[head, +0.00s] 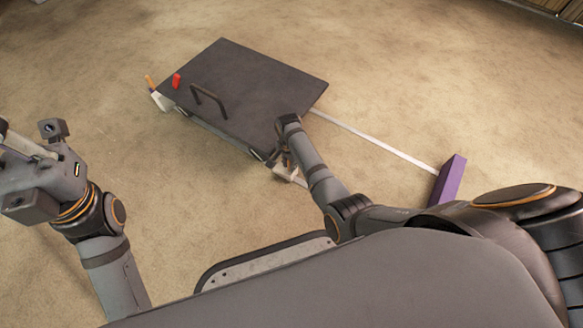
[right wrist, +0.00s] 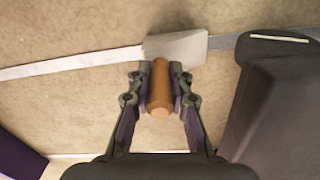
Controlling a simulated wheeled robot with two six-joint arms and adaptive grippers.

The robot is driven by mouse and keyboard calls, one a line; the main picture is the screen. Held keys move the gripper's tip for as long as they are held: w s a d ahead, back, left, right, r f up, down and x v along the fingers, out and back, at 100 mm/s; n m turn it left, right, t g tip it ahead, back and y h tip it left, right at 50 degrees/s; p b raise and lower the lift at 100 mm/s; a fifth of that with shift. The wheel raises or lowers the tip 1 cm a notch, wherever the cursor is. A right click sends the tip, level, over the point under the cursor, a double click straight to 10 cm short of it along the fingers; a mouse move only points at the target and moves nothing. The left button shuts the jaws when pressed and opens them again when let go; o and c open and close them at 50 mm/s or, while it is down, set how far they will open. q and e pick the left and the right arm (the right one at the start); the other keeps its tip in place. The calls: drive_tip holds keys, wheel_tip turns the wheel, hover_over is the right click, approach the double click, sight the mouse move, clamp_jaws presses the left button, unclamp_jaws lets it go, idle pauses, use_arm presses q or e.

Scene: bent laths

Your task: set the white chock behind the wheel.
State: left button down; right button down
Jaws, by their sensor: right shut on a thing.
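My right gripper (head: 287,161) is shut on the orange-brown handle (right wrist: 159,88) of a white chock (right wrist: 176,46). In the head view this chock (head: 285,173) shows just beyond the fingers, near the cart's front edge. I cannot tell whether it touches the floor. The dark flat-topped cart (head: 250,85) stands beside it, at right in the wrist view (right wrist: 275,110). Its wheels are mostly hidden under the deck. A second white chock with an orange handle (head: 158,98) is at the cart's left end. My left gripper (head: 35,165) is at the left; its fingers are not clear.
A red block (head: 176,80) and a black handle (head: 208,98) are on the cart's deck. A pale lath (head: 375,138) runs along the floor from the cart to a purple block (head: 448,181). Another pale strip (right wrist: 70,65) meets the held chock. Carpet around is clear.

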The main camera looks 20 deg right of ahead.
drive_tip(key=shift+r, duration=0.1)
drive_tip(key=shift+f, duration=0.2)
drive_tip(key=c, duration=1.2)
unclamp_jaws()
wheel_tip(320, 180, up, 12)
drive_tip(key=p, duration=0.8)
drive_tip(key=shift+r+p, duration=0.2)
drive_tip(key=shift+p, duration=0.15)
drive_tip(key=shift+w, duration=0.1)
